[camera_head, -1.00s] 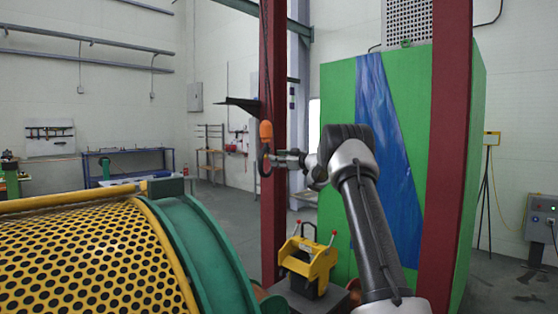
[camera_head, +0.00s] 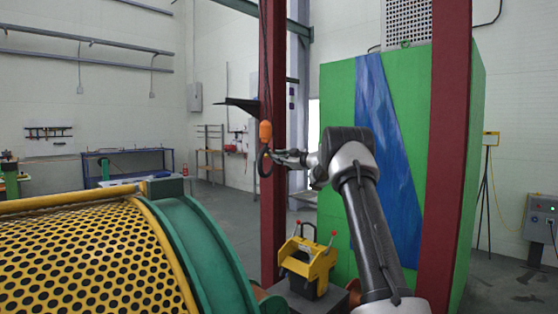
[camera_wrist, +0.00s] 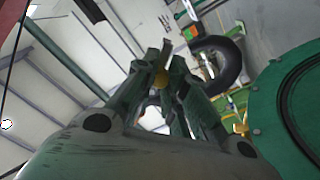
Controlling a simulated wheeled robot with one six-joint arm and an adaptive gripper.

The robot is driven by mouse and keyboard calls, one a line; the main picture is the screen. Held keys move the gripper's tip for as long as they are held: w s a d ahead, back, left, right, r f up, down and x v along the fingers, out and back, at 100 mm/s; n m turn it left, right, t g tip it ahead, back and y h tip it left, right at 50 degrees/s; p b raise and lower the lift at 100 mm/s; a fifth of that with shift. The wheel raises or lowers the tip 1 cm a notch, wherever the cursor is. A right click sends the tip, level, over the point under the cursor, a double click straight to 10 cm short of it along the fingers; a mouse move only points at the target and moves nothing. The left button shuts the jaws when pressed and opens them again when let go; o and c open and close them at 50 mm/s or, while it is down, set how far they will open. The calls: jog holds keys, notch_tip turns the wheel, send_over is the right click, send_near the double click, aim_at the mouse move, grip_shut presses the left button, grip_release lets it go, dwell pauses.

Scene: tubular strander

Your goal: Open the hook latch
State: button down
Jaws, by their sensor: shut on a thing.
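An orange hook block (camera_head: 265,131) hangs on a cable in front of a red column. Below it hangs the dark hook (camera_head: 262,164), whose curve faces the camera as a loop. My gripper (camera_head: 279,156) is at the right side of the hook, level with its upper part. In the wrist view, the hook (camera_wrist: 236,66) is a thick black curve just beyond and to the right of my fingertips (camera_wrist: 174,68). The fingers are closed together at the hook's mouth, on what appears to be the latch; the latch is small and largely hidden by them.
A yellow perforated drum guard (camera_head: 85,255) with a green rim fills the lower left. A yellow device (camera_head: 308,262) stands below my arm. A red column (camera_head: 273,215) is close behind the hook; another (camera_head: 446,160) stands right of my arm, before a green cabinet.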

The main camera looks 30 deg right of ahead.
jog(key=shift+w+d+r+n, duration=0.15)
jog(key=shift+r+n, duration=0.3)
jog(key=shift+n, duration=1.35)
jog(key=shift+d+r+n, duration=0.3)
jog(key=shift+r+n, duration=0.15)
jog(key=shift+n, duration=1.35)
jog(key=shift+w+d+r+n, duration=0.15)
jog(key=shift+r+n, duration=0.3)
jog(key=shift+n, duration=1.35)
jog(key=c, duration=1.4)
grip_release()
jog(key=shift+s+r, duration=0.1)
jog(key=v, duration=1.2)
